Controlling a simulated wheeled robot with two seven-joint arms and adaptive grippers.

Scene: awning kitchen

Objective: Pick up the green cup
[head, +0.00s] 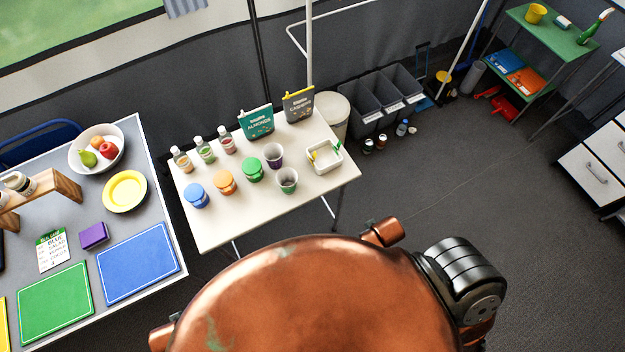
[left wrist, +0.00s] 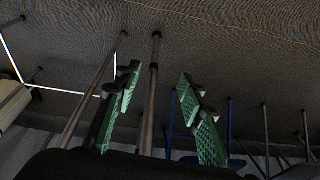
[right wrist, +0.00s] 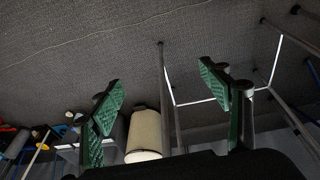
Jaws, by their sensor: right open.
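My right gripper (right wrist: 161,82) is open and empty in the right wrist view. Neither gripper shows in the head view, and no cup shows in the wrist views.
A grey table (head: 75,228) with boards and fruit adjoins at left. A beige bin (head: 334,115) stands behind.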

